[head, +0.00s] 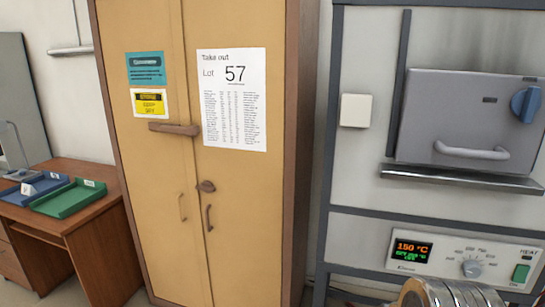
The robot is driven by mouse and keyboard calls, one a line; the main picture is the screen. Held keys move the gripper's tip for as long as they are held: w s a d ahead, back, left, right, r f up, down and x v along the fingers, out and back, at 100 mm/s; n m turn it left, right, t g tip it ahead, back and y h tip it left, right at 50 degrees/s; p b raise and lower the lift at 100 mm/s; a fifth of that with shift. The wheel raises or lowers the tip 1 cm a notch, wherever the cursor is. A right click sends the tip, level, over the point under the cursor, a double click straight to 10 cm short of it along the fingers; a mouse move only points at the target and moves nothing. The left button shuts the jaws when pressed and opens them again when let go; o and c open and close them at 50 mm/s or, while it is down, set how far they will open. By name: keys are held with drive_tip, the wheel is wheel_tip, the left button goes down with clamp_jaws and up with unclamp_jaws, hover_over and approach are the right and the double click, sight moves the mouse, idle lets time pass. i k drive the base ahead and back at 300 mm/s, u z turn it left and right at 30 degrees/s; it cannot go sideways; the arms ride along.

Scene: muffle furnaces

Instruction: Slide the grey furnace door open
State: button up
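The grey furnace door (440,115) is at the right in the head view. It is a flat grey panel with a pale horizontal bar handle (472,153) low on it and a blue knob (525,104) at its upper right. The door covers the furnace front, and no opening shows around it. A dark vertical rail (398,85) runs along its left side, and a metal ledge (460,179) sits just below it. My gripper is not in view; only a rounded metal part, probably of my arm, shows at the bottom edge, well below the handle.
Below the door is a control panel (440,255) with a lit display (410,248) reading 150 °C. A tall tan cabinet (170,215) stands left of the furnace. A brown desk (85,222) with a green tray (67,205) is at the far left.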

sight(464, 120)
drive_tip(key=z, duration=0.05)
drive_tip(key=k, duration=1.35)
drive_tip(key=u, duration=0.5)
drive_tip(key=i, duration=1.1)
drive_tip(key=u, duration=0.5)
drive_tip(key=i, duration=0.85)
drive_tip(key=z, duration=0.1)
